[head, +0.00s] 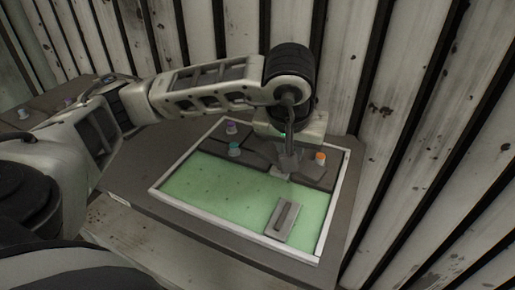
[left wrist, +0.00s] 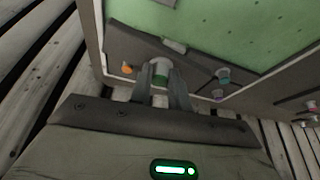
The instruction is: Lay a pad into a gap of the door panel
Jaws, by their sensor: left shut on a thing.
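The door panel (head: 190,190) is a shallow green tray with a pale raised rim. Dark grey pads with coloured knobs cover its far side: purple (head: 231,128), teal (head: 234,149) and orange (head: 320,158). My left gripper (head: 287,160) is over the far part of the panel, between the teal and orange knobs. My right gripper is not in view.
A grey plate with a raised bar (head: 282,218) lies on the green near side. A small pale block (head: 280,172) is beside the dark pads. More knobs, one teal (head: 23,114), stand at the far left. A slatted wall (head: 400,110) rises close behind the panel.

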